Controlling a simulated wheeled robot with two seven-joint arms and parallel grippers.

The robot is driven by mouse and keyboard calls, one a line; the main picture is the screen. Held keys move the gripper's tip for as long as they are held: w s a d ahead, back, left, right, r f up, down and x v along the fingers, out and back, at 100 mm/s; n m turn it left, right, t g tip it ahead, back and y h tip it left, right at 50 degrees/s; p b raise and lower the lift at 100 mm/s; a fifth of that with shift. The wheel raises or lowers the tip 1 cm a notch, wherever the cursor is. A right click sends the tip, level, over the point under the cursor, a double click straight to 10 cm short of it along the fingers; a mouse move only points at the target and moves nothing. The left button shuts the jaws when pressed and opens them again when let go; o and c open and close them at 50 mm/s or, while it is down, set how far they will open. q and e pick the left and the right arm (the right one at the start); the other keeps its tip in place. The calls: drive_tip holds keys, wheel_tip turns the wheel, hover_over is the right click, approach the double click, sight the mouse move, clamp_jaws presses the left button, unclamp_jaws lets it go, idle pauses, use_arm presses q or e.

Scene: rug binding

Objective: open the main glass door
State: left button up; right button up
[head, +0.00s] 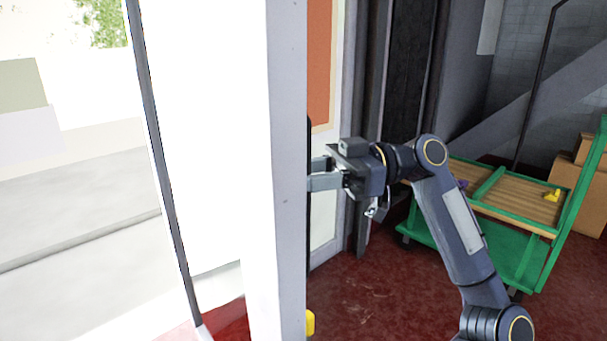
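A white upright door edge (287,200) runs from top to bottom through the middle of the head view. I cannot tell for sure whether it belongs to the main glass door or its frame. A dark vertical bar (308,235), which looks like a door handle, shows as a thin strip along its right side. My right gripper (318,174) comes in from the right and reaches this bar. Its two fingers show with a gap between them, but the tips are hidden at the bar and white edge, so its grip is unclear. My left gripper is not in view.
A bright outdoor area with steps lies left, behind a thin dark post (165,165). A green cart (520,250) with wooden slats stands right, beside cardboard boxes (580,190). A yellow object (310,322) sits low by the white edge. Red floor (370,300) is open in front.

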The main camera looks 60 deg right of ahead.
drive_tip(key=v, duration=0.8)
drive_tip(key=shift+p, duration=0.45)
